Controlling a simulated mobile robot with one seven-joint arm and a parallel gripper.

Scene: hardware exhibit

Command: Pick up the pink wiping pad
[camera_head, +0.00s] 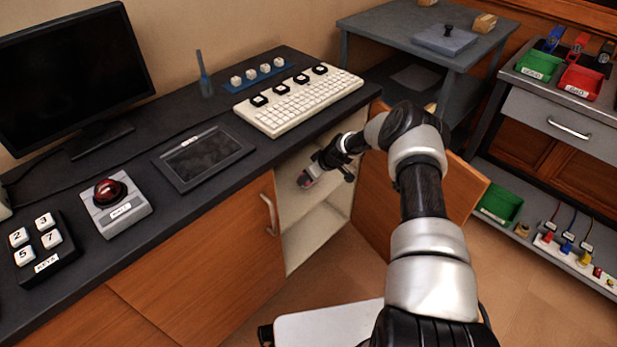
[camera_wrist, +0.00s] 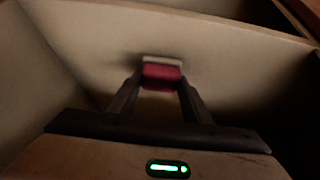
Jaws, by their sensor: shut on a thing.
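The pink wiping pad (camera_wrist: 162,74) is a small dark pink block with a pale strip along its far edge. In the wrist view my gripper (camera_wrist: 161,86) is shut on it, with one finger on each side. In the head view my gripper (camera_head: 306,180) reaches into the open cabinet under the counter, and a small reddish bit of the pad shows at its tip. I cannot tell whether the pad touches the cabinet shelf.
The cabinet's pale shelf (camera_head: 326,207) and side walls are close around my gripper.

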